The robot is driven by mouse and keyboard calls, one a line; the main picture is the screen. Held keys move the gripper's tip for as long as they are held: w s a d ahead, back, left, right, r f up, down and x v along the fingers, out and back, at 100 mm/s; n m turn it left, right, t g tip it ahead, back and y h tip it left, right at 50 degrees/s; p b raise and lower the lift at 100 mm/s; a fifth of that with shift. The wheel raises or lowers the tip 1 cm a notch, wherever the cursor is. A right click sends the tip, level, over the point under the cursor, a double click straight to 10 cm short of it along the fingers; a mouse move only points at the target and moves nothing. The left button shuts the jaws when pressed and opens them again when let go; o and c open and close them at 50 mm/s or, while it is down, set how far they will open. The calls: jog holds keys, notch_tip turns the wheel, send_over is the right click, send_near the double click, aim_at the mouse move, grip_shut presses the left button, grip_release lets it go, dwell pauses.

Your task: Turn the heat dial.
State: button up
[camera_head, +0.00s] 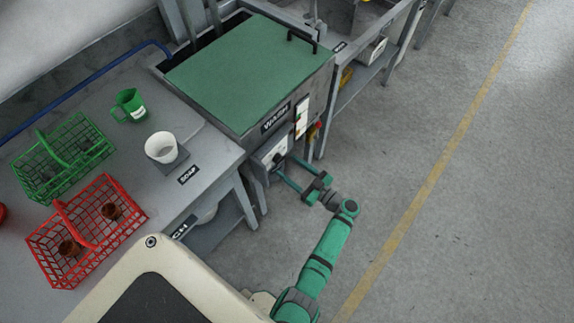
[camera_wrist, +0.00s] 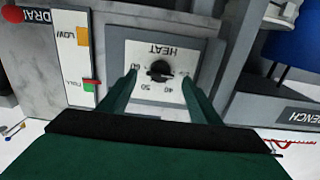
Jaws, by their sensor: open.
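The heat dial (camera_wrist: 159,70) is a black knob on a white plate marked HEAT, which appears upside down in the wrist view with numbers around the knob. In the head view the dial (camera_head: 278,158) shows small on the front of the grey machine, below the green lid. My gripper (camera_wrist: 158,82) is open, with its two green fingers on either side of the knob in the wrist view. The fingers look apart from the knob; the exact depth gap cannot be told. In the head view my gripper (camera_head: 285,168) reaches the machine's front from the right.
A LOW/FULL gauge (camera_wrist: 78,60) and a red button (camera_wrist: 12,13) sit beside the dial plate. A green lid (camera_head: 245,75) covers the tank. The left bench holds a red basket (camera_head: 112,232), a green basket (camera_head: 45,183), a green mug (camera_head: 130,106) and a white cup (camera_head: 162,148). The right floor is clear.

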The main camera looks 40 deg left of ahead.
jog(key=shift+w+a, duration=0.1)
jog(key=shift+a, duration=0.95)
jog(key=c, duration=1)
jog(key=shift+c, duration=0.2)
